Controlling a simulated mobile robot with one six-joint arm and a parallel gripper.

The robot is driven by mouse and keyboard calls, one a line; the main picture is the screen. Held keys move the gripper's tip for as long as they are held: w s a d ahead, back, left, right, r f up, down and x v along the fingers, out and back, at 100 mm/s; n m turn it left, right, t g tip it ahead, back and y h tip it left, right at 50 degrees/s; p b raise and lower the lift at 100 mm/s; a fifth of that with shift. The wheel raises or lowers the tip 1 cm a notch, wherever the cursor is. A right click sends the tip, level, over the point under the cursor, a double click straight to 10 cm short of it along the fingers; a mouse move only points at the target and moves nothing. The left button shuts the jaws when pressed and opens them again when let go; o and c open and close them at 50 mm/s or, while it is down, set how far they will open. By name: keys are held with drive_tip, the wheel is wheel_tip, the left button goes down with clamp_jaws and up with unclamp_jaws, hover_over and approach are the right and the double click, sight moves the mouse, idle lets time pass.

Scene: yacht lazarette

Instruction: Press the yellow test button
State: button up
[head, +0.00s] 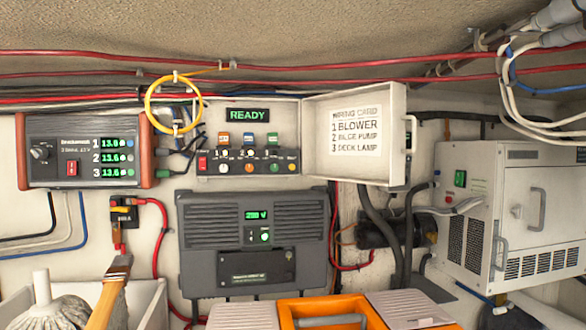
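A small yellow button (291,168) sits at the right end of the lower row on a grey control panel (290,112). Its lettering is too small to read. A red switch (202,163) is at the left end of that row, with white, orange and green round controls between. Above them are several small levers with coloured tags. A display (247,115) at the panel's top reads READY in green. The panel's door (400,130) is swung open to the right and bears a card reading blower, bilge pump, deck lamp. My gripper is not in view.
A yellow cable coil (173,103) hangs at the panel's upper left. A power supply (88,150) is left, a dark charger (253,243) below, a white cabinet (510,215) right. A mop (45,308), brush (108,290) and orange box (330,305) stand along the bottom.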

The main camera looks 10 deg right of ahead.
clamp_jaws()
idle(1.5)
